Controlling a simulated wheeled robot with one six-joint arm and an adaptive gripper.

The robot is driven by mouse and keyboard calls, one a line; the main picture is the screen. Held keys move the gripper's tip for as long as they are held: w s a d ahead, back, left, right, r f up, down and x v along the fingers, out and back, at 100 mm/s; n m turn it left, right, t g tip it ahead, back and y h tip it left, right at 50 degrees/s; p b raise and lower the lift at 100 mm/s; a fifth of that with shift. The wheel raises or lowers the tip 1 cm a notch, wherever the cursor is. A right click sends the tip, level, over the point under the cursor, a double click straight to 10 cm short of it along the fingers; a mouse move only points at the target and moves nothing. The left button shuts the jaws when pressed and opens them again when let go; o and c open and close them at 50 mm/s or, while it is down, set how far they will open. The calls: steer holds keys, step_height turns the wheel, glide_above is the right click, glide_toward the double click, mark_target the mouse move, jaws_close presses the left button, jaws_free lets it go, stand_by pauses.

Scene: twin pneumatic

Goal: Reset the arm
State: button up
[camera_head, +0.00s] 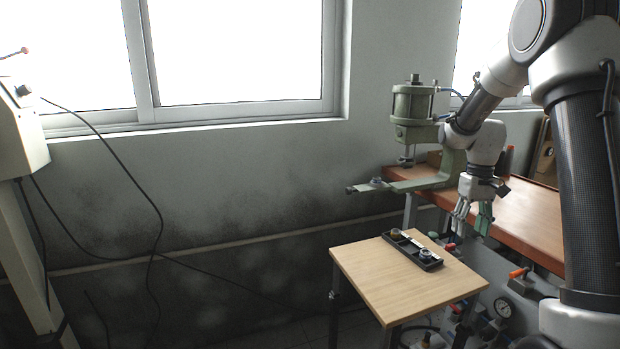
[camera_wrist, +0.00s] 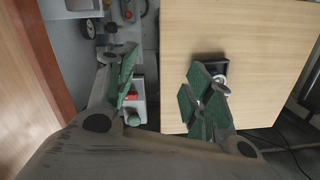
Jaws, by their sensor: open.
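My arm comes in from the right in the head view and bends down. My gripper (camera_head: 472,222) hangs to the right of the small wooden table (camera_head: 375,283), above the level of its top. In the wrist view the two green-padded fingers of my gripper (camera_wrist: 160,95) stand wide apart with nothing between them. The right finger overlaps the wooden table (camera_wrist: 240,40) and covers much of the black tray (camera_wrist: 212,68). In the head view the black tray (camera_head: 428,266) lies on the table and holds small round parts.
A green pneumatic press (camera_head: 412,105) stands behind my gripper, on an orange-brown bench (camera_head: 525,215). A gauge (camera_head: 502,307) and valves sit below the bench. A pale box with dangling cables (camera_head: 22,130) stands at the far left. The floor left of the table looks clear.

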steer(key=s+a+r+t, duration=0.2)
steer(key=s+r, duration=0.3)
steer(key=s, duration=0.4)
steer(key=s+a+r+t, duration=0.1)
steer(key=s+a+r, duration=0.2)
steer(key=s, duration=0.7)
steer(key=s+a+r+t, duration=0.2)
steer(key=s+r, duration=0.4)
steer(key=s, duration=0.3)
steer(key=shift+s+a+r+m+t, duration=0.25)
steer(key=shift+s+r+m+t, duration=0.05)
steer(key=shift+s, duration=0.05)
steer(key=shift+d, duration=0.1)
